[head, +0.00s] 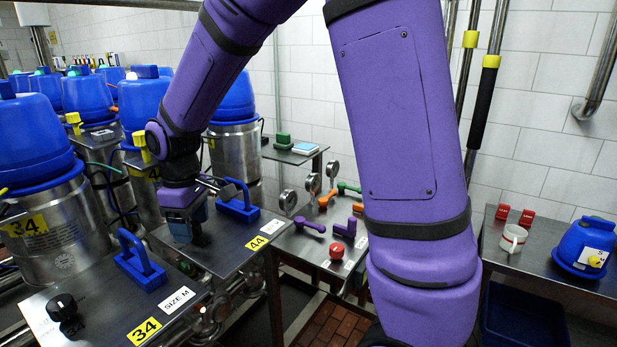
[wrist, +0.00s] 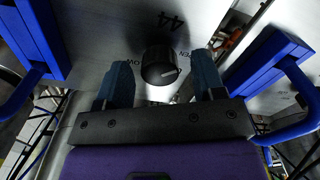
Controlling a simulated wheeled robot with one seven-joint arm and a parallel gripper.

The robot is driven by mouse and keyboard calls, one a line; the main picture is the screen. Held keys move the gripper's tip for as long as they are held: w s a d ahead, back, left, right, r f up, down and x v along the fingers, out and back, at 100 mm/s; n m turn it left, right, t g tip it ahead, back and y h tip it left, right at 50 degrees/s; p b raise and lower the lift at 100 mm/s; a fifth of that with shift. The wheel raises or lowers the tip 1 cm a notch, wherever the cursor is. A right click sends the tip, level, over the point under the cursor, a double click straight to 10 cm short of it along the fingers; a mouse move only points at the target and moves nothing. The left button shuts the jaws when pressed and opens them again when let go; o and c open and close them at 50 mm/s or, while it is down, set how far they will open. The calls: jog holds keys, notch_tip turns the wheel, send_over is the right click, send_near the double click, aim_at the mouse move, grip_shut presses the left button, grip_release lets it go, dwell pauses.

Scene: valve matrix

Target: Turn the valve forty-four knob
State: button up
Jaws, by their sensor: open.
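The valve forty-four knob (wrist: 160,65) is a round black knob with a pale pointer line, on a grey metal panel with "44" and "OPEN" printed by it. My gripper (wrist: 161,78) is open in the wrist view, with one blue-grey finger on each side of the knob. Gaps show between the fingers and the knob; I cannot tell the depth. In the head view my gripper (head: 187,232) points down over the panel with the yellow 44 label (head: 257,243). There it mostly hides the knob.
Blue handles (head: 238,201) and (head: 139,262) stand on either side of my gripper. Another black knob (head: 62,307) sits on the 34 panel in front. Metal vessels with blue lids (head: 235,100) stand behind.

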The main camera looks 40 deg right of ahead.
jog(key=shift+n, duration=0.9)
notch_tip(320, 180, up, 11)
jog(key=s+d+r+m+t, duration=0.1)
jog(key=s+d+m, duration=0.2)
jog(key=s, duration=0.5)
jog(key=s+d+r+m+t, duration=0.1)
jog(key=s+d+m+t, duration=0.1)
jog(key=s, duration=0.5)
jog(key=s+d+r+m+t, duration=0.1)
jog(key=s+d+m+t, duration=0.1)
jog(key=s+d+m, duration=0.3)
jog(key=shift+s+r, duration=0.3)
jog(key=shift+s, duration=1.5)
dwell(1.0)
